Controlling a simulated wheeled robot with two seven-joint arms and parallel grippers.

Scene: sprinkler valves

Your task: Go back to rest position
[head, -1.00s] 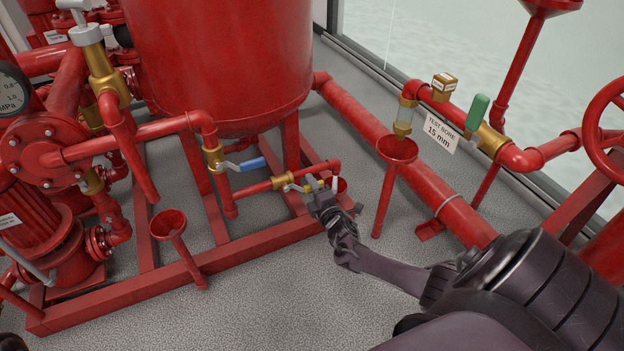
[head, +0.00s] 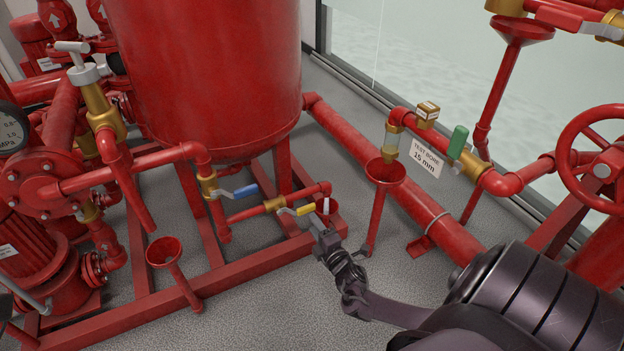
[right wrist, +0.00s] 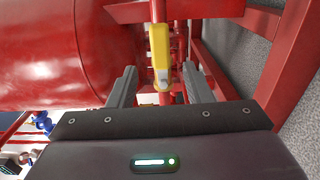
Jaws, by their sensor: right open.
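My right gripper (head: 322,229) is in the middle of the head view, beside the lower pipe of the red tank frame. In the right wrist view its two fingers (right wrist: 158,88) are apart with nothing gripped between them. A yellow valve handle (right wrist: 159,45) shows just beyond the fingertips there. In the head view the yellow handle (head: 298,210) sits on a brass valve (head: 275,204), and the gripper is a little in front of and below it. My left gripper is not in view.
A red tank (head: 205,75) stands on a red frame (head: 140,288). A blue-handled valve (head: 240,191) is left of the yellow one. A funnel (head: 385,171), a green-handled valve (head: 457,143) and a red handwheel (head: 600,150) are on the right. The grey floor (head: 270,300) in front is clear.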

